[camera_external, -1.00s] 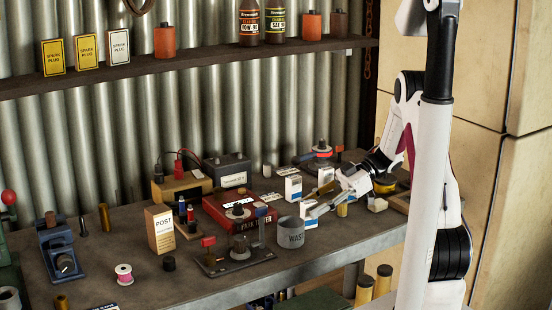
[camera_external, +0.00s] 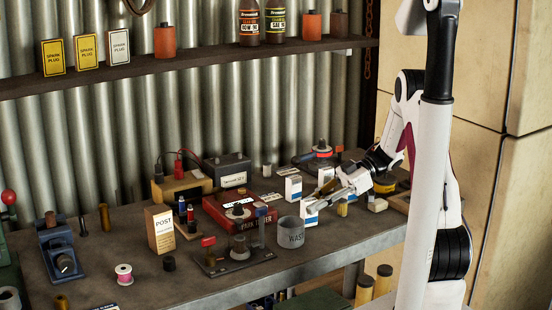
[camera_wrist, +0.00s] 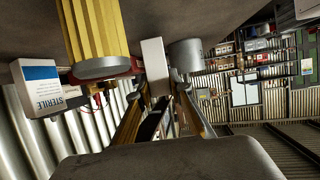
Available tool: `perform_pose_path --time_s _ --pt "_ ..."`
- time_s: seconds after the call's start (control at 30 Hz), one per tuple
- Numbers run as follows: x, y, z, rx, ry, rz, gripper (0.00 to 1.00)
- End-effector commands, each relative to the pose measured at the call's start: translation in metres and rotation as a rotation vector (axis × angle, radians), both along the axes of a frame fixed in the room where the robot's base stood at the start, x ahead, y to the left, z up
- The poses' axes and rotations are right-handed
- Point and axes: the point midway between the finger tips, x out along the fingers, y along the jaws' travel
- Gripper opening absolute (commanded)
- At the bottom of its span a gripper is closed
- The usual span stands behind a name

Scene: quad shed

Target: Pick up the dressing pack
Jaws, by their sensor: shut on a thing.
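A white box with a blue band, which looks like a dressing pack (camera_external: 309,212), is at my gripper's fingertips, just behind the waste tin. My gripper (camera_external: 319,201) reaches in from the right, low over the bench, and is shut on this pack. In the wrist view, the pack shows its plain white side (camera_wrist: 153,62) between my fingers (camera_wrist: 158,98). I cannot tell whether it is clear of the bench. A second similar white and blue box (camera_external: 293,188) stands upright farther back; in the wrist view it reads STERILE (camera_wrist: 40,88).
The grey waste tin (camera_external: 290,234) stands close in front of the held pack. A yellow ribbed cylinder (camera_wrist: 95,35) is near my fingers in the wrist view. A red case (camera_external: 225,215) and a battery (camera_external: 229,170) lie left. The front right bench edge is clear.

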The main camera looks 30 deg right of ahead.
Motion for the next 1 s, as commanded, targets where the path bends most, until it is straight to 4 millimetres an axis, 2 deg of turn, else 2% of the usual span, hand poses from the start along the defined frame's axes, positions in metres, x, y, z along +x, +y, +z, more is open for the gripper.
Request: perform_pose_path --time_s 0.17,0.63,0.8,1.0 --pt "0.000 0.000 0.017 -0.001 -0.003 0.000 0.06" --pt "0.000 0.000 0.079 -0.001 -0.002 0.000 0.06" --pt "0.000 0.000 0.091 0.000 0.000 0.000 0.06" --pt "0.000 0.000 0.094 0.000 0.000 0.000 0.06"
